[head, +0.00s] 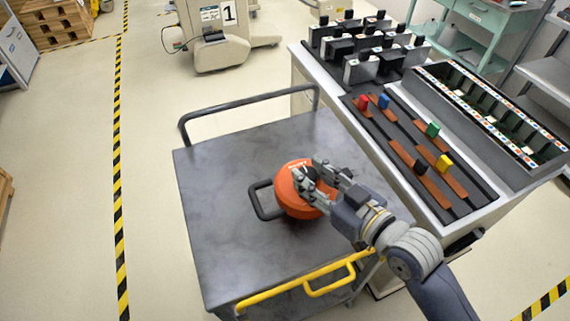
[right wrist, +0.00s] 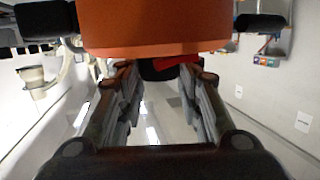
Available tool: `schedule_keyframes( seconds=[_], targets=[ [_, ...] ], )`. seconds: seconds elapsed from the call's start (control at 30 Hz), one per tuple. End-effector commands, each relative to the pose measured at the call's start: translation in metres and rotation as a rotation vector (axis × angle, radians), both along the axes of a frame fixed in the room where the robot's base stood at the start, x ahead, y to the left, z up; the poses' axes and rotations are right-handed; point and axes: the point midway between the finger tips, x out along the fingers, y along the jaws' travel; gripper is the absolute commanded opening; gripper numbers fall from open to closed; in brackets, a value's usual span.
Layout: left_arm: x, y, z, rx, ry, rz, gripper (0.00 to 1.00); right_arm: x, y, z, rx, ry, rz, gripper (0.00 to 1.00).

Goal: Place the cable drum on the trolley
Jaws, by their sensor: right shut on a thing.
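The cable drum (head: 295,188) is orange and round with a black handle or stand on its left side. In the head view it appears over the grey top of the trolley (head: 222,235), right of its middle. I cannot tell if it touches the surface. My right gripper (head: 312,180) reaches in from the lower right and is shut on the drum, hiding part of it. In the right wrist view the drum (right wrist: 150,28) fills the top middle, with the gripper fingers (right wrist: 160,95) below it. My left gripper is not in view.
The trolley has a dark push bar (head: 245,103) at the back and a yellow handle (head: 300,285) in front. A workbench (head: 375,100) with black-and-white devices, coloured blocks and a compartment rack (head: 490,110) stands close on the right. The trolley's left top is clear.

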Motion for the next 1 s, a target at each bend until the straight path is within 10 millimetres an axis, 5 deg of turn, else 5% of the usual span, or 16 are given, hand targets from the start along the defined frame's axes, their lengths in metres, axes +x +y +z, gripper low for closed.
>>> schedule_keyframes(
  seconds=[0.2,0.4,0.73,1.0],
  targets=[
    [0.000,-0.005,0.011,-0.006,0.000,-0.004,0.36,0.042,0.037,0.000,0.006,-0.007,0.000,0.00],
    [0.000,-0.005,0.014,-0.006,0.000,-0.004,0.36,0.061,0.055,-0.004,0.004,-0.005,0.000,0.00],
    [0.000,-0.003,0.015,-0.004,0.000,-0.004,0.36,0.063,0.057,-0.037,0.001,-0.003,0.000,0.00],
    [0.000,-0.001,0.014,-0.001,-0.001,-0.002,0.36,0.063,0.056,-0.041,0.003,-0.005,0.000,0.00]
  ],
)
